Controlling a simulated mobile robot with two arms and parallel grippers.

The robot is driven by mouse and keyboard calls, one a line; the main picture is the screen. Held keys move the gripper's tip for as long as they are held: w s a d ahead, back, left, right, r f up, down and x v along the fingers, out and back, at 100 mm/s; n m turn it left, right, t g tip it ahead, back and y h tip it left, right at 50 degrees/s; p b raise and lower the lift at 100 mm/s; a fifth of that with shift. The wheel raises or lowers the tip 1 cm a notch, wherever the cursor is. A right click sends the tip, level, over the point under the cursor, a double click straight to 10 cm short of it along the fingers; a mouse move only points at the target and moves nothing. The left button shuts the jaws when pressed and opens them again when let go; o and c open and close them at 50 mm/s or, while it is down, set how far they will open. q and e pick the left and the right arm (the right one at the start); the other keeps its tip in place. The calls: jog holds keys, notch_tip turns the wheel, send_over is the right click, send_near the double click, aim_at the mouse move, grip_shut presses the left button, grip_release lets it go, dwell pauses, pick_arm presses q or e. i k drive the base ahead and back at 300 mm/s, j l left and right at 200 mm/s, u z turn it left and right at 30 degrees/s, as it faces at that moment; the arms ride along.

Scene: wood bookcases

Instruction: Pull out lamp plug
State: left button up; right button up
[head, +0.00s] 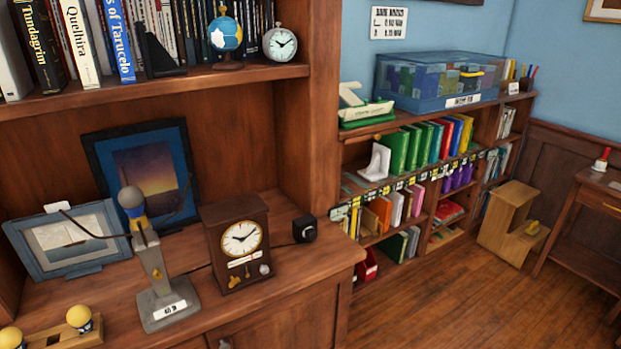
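No lamp is clearly recognisable. A small black block (305,229), possibly a plug or socket, sits on the wooden desk top (330,253) near its right edge. A dark cord seems to run from it toward the brown wooden clock (238,243), and I cannot tell where it ends. A grey stand (157,272) with a rounded grey, yellow and blue head is left of the clock. Thin dark curved pieces spread from its sides. It may be the lamp, but I cannot tell. Neither of my grippers is in view.
Two picture frames, a dark one (103,160) and a grey-blue one (30,245), stand behind the stand. A wooden piece with yellow balls (80,318) is at bottom left. Low bookshelves (425,115) and a wooden step stool (497,222) are at right. The floor (470,300) ahead is clear.

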aim_at(309, 234)
jog(key=u, duration=0.35)
jog(key=i+l+u, duration=0.1)
jog(key=l+u, duration=0.25)
jog(key=i+l+u, duration=0.1)
jog(key=l+u, duration=0.85)
jog(key=l, duration=2.1)
